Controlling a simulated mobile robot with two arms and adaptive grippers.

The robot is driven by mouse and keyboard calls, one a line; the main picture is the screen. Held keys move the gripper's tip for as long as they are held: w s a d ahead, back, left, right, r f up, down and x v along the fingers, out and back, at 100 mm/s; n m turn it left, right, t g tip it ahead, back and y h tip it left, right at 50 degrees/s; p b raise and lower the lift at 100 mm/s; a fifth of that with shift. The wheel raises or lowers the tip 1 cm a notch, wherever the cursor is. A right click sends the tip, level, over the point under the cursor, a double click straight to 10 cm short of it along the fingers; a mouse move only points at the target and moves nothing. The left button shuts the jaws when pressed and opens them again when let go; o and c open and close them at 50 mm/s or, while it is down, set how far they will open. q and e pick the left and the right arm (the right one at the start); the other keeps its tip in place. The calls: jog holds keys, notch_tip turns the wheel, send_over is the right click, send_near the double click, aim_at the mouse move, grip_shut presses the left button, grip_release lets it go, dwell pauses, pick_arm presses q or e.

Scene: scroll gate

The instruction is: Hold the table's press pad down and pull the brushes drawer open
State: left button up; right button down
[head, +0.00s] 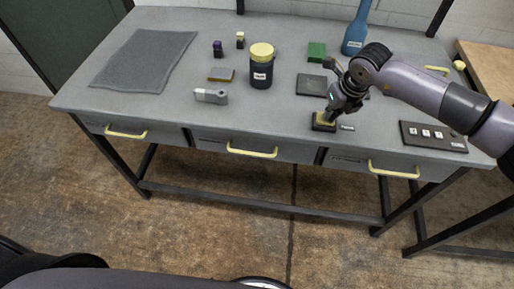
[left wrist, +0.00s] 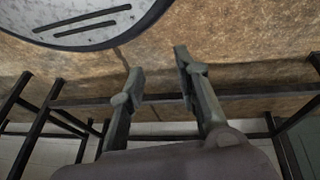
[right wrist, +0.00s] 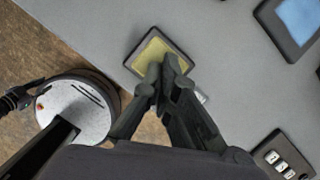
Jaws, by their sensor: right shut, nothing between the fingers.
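The press pad (head: 317,126) is a dark square block with a yellow top near the table's front edge. It also shows in the right wrist view (right wrist: 146,51). My right gripper (head: 326,113) is shut and empty, its tips pointing down over the yellow top. I cannot tell whether they press it. Three drawers under the table appear closed: left, with handle (head: 126,133); middle, with handle (head: 251,153); right, with handle (head: 393,170). Their labels are too small to read, so I cannot tell which is brushes. My left gripper (left wrist: 156,68) is open and empty, below the head view.
The grey tabletop (head: 150,103) holds a mat (head: 145,58), a yellow-lidded jar (head: 261,72), a grey-white block (head: 211,96), a blue bottle (head: 356,30) and a dark switch panel (head: 433,136). Table legs and a low crossbar stand below. The floor before the drawers is clear.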

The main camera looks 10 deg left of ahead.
pick_arm(q)
jog(key=w+d+r+n+t+h, duration=0.1)
jog(key=w+d+r+n+t, duration=0.4)
jog(key=w+r, duration=0.4)
jog(key=n+t+y, duration=0.3)
jog(key=n+t, duration=0.4)
jog(key=n, duration=0.6)
send_near(252, 154)
jog(key=w, duration=0.3)
jog(key=w+f, duration=0.1)
jog(key=w, duration=0.3)
jog(key=w+f, duration=0.1)
jog(key=w, duration=0.2)
jog(key=shift+w+a, duration=0.15)
jog(key=shift+a, duration=0.05)
jog(key=shift+c, duration=0.2)
grip_shut()
